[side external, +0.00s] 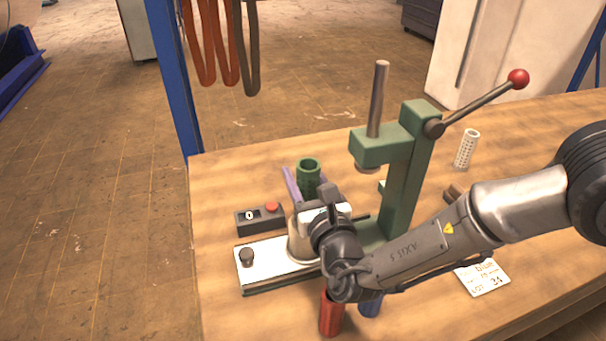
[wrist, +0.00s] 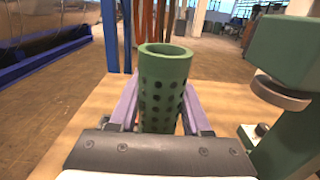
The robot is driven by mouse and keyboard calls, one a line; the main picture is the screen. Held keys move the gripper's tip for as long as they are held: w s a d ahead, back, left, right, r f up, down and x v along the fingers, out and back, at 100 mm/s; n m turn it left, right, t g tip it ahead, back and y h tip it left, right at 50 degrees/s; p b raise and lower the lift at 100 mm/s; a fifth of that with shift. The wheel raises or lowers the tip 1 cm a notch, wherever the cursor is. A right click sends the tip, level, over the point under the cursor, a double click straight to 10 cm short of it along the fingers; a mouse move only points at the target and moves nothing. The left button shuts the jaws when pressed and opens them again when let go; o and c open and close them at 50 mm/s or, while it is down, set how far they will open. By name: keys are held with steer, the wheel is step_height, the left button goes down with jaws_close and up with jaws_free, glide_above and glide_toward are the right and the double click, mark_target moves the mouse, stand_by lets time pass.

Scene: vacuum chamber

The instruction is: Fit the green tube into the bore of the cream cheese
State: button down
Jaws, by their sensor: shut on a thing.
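The green tube (side external: 308,168), dotted with dark holes, stands about upright between the purple fingers of my gripper (side external: 302,186). In the wrist view the tube (wrist: 163,85) sits between both fingers (wrist: 160,108), its open top rim showing. My gripper is shut on it. A pale cream rounded body (side external: 298,243), likely the cream cheese, stands on a light metal plate behind my wrist. Most of it is hidden, and its bore does not show. The tube's lower end is hidden too, so I cannot tell how it sits relative to the bore.
A green press (side external: 402,170) with a red-knobbed lever stands close right of my gripper. A counter box (side external: 260,218) with a red button is at left. A white perforated tube (side external: 467,149) stands farther right. Red (side external: 331,314) and blue (side external: 370,304) tubes are in front.

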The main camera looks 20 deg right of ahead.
mark_target(312, 180)
steer(key=shift+f, duration=0.3)
steer(key=shift+f, duration=1.8)
steer(key=shift+c, duration=1.4)
jaws_free()
steer(key=s, duration=0.4)
steer(key=shift+s+a, duration=0.1)
steer(key=shift+s, duration=0.25)
steer(key=r, duration=0.5)
steer(key=shift+s+r, duration=0.2)
steer(key=shift+r, duration=0.85)
